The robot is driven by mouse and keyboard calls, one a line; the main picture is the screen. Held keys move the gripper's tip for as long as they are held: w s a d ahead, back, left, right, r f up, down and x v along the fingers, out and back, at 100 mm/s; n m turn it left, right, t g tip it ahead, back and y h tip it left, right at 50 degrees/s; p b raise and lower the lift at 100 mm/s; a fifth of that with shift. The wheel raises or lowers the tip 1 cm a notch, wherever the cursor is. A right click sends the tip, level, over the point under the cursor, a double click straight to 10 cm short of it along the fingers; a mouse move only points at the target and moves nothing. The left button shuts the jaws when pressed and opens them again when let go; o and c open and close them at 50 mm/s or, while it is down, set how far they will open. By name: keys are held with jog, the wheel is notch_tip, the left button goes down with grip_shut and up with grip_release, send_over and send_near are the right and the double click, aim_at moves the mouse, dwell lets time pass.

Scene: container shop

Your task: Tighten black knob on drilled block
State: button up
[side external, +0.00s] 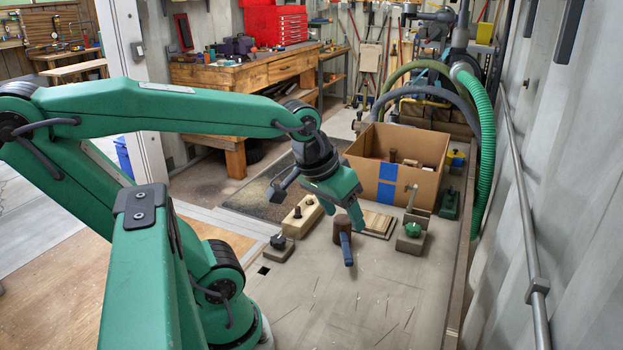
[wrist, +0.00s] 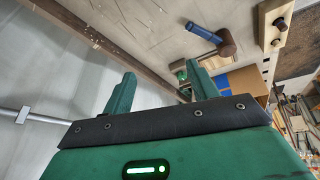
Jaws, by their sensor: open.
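A black knob (side external: 278,241) sits on a small beige block (side external: 277,252) at the left of the work table in the side view. Behind it lies a longer pale wooden block (side external: 302,216) with a dark peg and a dark spot on top. This pale block also shows at the upper right of the wrist view (wrist: 266,28). My gripper (side external: 355,212) hangs above the table, right of both blocks, and touches neither. In the wrist view its two fingers (wrist: 162,84) stand wide apart with nothing between them.
A green knob on a block (side external: 411,234), thin boards (side external: 376,223) and an open cardboard box (side external: 380,180) are to the right and behind. The table's front is clear.

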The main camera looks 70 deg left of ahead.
jog(key=a+f+n+g, duration=0.1)
jog(key=a+f+n, duration=0.2)
jog(key=a+n, duration=0.35)
jog(key=n+g, duration=0.4)
jog(key=n, duration=1.5)
send_over(278, 239)
jog(key=shift+h, duration=0.3)
notch_tip(278, 239, down, 10)
jog(key=shift+a+r, duration=0.15)
jog(key=shift+r, duration=0.1)
jog(key=shift+f, duration=3.9)
jog(key=c, duration=1)
